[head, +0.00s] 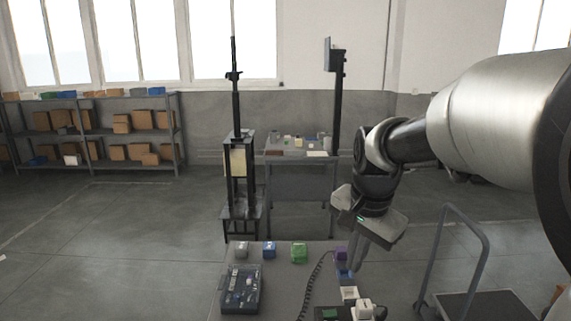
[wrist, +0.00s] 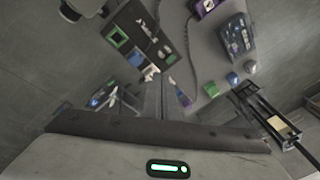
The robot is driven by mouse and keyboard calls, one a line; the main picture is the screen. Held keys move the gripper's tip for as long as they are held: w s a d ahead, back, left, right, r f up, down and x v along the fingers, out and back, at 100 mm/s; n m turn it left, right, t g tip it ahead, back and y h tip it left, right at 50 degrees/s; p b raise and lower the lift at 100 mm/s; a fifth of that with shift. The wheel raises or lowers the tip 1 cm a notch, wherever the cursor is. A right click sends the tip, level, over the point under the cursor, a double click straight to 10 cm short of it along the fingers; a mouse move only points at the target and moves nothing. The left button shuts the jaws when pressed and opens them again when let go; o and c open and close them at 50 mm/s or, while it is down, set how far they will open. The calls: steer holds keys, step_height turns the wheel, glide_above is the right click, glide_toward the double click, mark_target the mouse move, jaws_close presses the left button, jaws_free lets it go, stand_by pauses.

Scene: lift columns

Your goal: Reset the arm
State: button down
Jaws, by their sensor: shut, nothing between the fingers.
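My gripper (head: 357,262) hangs at the end of my arm on the right of the head view, fingers pointing down and shut with nothing between them. It is above the right side of the near grey table (head: 285,285), apart from a purple block (head: 341,253) and a blue block (head: 345,275) close behind or below the fingers. In the wrist view the gripper's pale body with a green light fills the bottom, and the table lies beyond it.
The table holds a dark tray of small parts (head: 241,290), a green block (head: 299,253) and a black cable (head: 315,285). A black lift column (head: 238,185) and a second table (head: 298,160) stand behind. A cart (head: 480,300) is at right, shelves (head: 90,130) at far left.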

steer(key=s+r+n+t+p, duration=0.1)
steer(key=s+r+n, duration=0.2)
steer(key=s, duration=0.6)
steer(key=s+r+n+t+p, duration=0.2)
steer(key=s+r+n, duration=0.1)
steer(key=s+n, duration=0.3)
steer(key=s, duration=0.2)
steer(key=shift+s+r, duration=0.15)
steer(key=shift+s, duration=0.25)
steer(key=shift+w, duration=0.15)
steer(key=w+f+g, duration=0.1)
steer(key=w+f, duration=0.2)
steer(key=w, duration=0.5)
steer(key=w+f, duration=0.3)
steer(key=w, duration=0.5)
steer(key=w+a+f+g, duration=0.1)
steer(key=w+f, duration=1)
steer(key=f, duration=0.2)
steer(key=shift+f+h, duration=0.3)
steer(key=shift+a, duration=0.1)
